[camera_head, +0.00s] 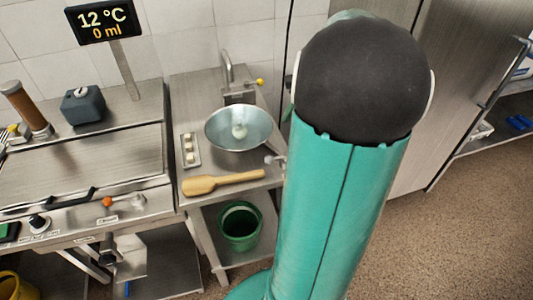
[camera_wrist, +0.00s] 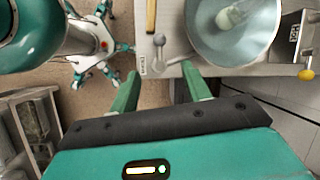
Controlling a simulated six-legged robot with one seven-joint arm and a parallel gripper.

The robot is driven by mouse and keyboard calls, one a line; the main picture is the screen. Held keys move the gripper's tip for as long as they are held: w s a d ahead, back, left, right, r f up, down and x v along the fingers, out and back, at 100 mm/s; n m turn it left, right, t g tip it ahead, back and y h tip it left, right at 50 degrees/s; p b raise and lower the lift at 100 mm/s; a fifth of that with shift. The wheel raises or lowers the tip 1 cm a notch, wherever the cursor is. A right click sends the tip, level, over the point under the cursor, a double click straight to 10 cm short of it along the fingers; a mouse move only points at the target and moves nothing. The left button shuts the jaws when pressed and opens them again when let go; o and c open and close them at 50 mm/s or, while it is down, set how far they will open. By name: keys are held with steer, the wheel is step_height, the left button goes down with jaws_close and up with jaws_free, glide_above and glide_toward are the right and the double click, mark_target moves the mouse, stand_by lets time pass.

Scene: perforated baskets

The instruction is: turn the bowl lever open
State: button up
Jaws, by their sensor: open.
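The steel bowl (camera_head: 225,144) is set in the side counter, holding water and a pale round item. It also shows at the top of the wrist view (camera_wrist: 270,45). The bowl lever (camera_wrist: 159,40), a grey handle with a round knob, is beside the bowl near the counter edge in the wrist view. In the head view the lever (camera_head: 272,159) is small and close to my arm, which may hide part of it. My gripper (camera_wrist: 160,72) is open, its two green fingers apart and pointing towards the lever area. In the head view my arm hides the gripper.
A wooden paddle (camera_head: 222,183) lies on the counter in front of the bowl. A tap (camera_head: 228,68) with a yellow knob (camera_head: 260,82) stands behind it. A green bucket (camera_head: 240,226) is on the shelf below. A steel griddle (camera_head: 90,160) is at left.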

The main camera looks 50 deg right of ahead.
mark_target(272, 157)
steer(key=x, duration=1.4)
steer(key=shift+d, duration=0.1)
steer(key=shift+s, duration=0.1)
steer(key=shift+c, duration=0.2)
jaws_close()
